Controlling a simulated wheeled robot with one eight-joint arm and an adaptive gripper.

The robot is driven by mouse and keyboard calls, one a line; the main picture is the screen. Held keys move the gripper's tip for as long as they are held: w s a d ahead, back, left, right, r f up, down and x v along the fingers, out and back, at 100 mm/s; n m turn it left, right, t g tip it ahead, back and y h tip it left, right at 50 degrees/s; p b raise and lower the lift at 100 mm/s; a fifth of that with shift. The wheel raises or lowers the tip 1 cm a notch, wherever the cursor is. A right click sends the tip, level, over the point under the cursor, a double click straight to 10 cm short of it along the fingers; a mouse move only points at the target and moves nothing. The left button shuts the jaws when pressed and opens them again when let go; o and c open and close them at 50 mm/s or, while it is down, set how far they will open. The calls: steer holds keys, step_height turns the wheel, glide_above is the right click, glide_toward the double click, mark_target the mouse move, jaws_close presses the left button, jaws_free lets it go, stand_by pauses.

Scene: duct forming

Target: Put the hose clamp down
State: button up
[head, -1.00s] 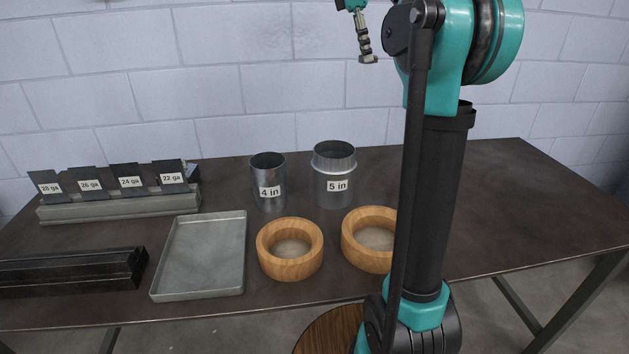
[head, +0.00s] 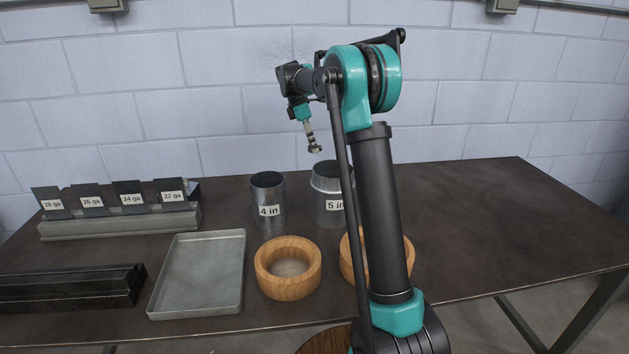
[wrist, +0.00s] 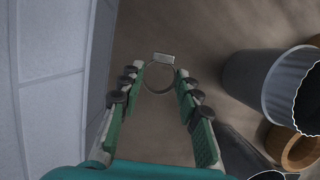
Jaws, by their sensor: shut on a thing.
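The hose clamp (wrist: 160,78) is a thin metal ring with a small pale housing on its far side. My gripper (wrist: 158,76) is shut on it, with the clamp between the fingertips. In the head view my gripper (head: 313,146) points down, above and just left of the top of the 5 in duct (head: 328,208); the clamp is too small to make out clearly there. The wrist view shows the dark table top (wrist: 205,35) beyond the clamp and a grey duct with a crimped end (wrist: 262,82) to the right, apart from the fingers.
The 4 in duct (head: 268,195) stands left of the 5 in duct. Two wooden rings (head: 260,280) (head: 405,262) lie in front. A metal tray (head: 200,275), black bars (head: 75,288) and a gauge rack (head: 120,222) fill the left. The table's right side (head: 490,225) is clear.

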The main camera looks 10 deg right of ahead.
step_height(320, 180, down, 13)
steer(key=shift+r, duration=0.2)
stand_by(0.3)
steer(key=o, duration=0.9)
steer(key=shift+f, duration=0.1)
steer(key=shift+o, duration=0.2)
steer(key=v, duration=1.2)
